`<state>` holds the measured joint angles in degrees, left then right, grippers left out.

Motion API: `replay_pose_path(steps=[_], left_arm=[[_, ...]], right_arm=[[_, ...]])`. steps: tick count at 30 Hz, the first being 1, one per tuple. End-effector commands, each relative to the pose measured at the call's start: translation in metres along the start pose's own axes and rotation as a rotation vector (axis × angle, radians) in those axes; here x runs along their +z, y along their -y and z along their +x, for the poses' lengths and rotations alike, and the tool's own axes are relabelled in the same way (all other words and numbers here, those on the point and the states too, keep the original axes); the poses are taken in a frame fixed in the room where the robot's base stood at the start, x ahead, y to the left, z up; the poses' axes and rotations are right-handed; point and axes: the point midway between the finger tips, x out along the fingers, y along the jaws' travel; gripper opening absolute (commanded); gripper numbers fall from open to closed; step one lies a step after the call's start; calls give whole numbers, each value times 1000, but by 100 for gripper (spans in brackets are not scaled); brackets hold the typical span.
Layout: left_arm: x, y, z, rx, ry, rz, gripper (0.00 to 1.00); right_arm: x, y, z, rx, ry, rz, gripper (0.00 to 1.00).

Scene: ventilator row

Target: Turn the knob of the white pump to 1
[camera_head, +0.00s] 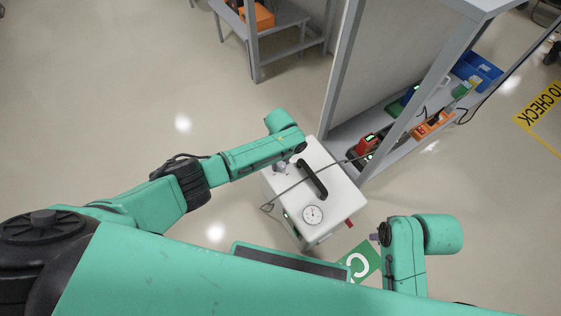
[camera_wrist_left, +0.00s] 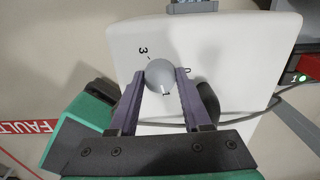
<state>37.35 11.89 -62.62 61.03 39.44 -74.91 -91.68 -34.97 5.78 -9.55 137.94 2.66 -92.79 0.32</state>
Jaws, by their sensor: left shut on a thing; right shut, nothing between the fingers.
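The white pump (camera_head: 330,212) stands on the floor at the middle of the head view, with a black handle and a round gauge (camera_head: 312,215) on top. Its grey round knob (camera_wrist_left: 160,72) is in the left wrist view, with a pale pointer line toward the picture's bottom. A "3" (camera_wrist_left: 143,50) with a tick is printed above left of the knob; another mark at its right is partly hidden. My left gripper (camera_wrist_left: 162,80) is shut on the knob, one finger on each side. My right gripper (camera_head: 374,237) is shut and empty, right of the pump.
A grey shelf rack (camera_head: 380,150) with several devices and a blue bin (camera_head: 478,68) stands behind right, close to the pump. A thin cable crosses the pump's top. A green floor sign (camera_head: 361,262) lies in front. Floor on the left is clear.

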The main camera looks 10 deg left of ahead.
Motion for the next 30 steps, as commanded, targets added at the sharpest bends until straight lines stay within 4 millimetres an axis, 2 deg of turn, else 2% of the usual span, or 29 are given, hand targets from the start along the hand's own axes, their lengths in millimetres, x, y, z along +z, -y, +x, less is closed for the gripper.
replay_pose_path(steps=[15, 16, 17, 18, 30], left_arm=[[-2, 1, 0, -1, -4, 21, 0], [-2, 1, 0, -1, -4, 21, 60], [-2, 1, 0, -1, -4, 21, 71], [-2, 1, 0, -1, -4, 21, 79], [0, 0, -6, 0, -1, 20, 79]], right_arm=[[1, 0, 1, 1, 3, 0, 0], [1, 0, 1, 1, 3, 0, 0], [1, 0, 1, 0, 3, 0, 0], [1, 0, 1, 0, 3, 0, 0], [-2, 0, 2, 2, -1, 0, 0]])
